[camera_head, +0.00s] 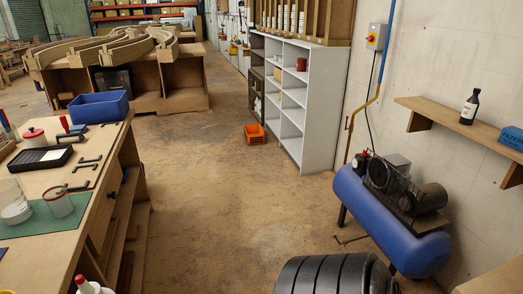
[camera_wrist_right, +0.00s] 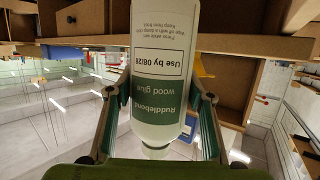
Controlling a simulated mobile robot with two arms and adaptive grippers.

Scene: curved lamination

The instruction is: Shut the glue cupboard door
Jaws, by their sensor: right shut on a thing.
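In the right wrist view my right gripper (camera_wrist_right: 155,95) is shut on a white bottle of wood glue (camera_wrist_right: 158,55). The bottle has a green label band, and its lettering appears upside down in this view. A finger lies along each side of the bottle. I cannot pick out the glue cupboard door in either view. A brown open wooden compartment (camera_wrist_right: 232,82) shows behind the bottle at the right of the wrist view, and I cannot tell whether it belongs to the cupboard. My left gripper is not in view.
A workbench (camera_head: 110,185) with a blue bin (camera_head: 98,107) stands at left. A white open shelf unit (camera_head: 318,125) stands ahead. A blue compressor (camera_head: 385,225) and a wall shelf (camera_head: 440,112) are at right.

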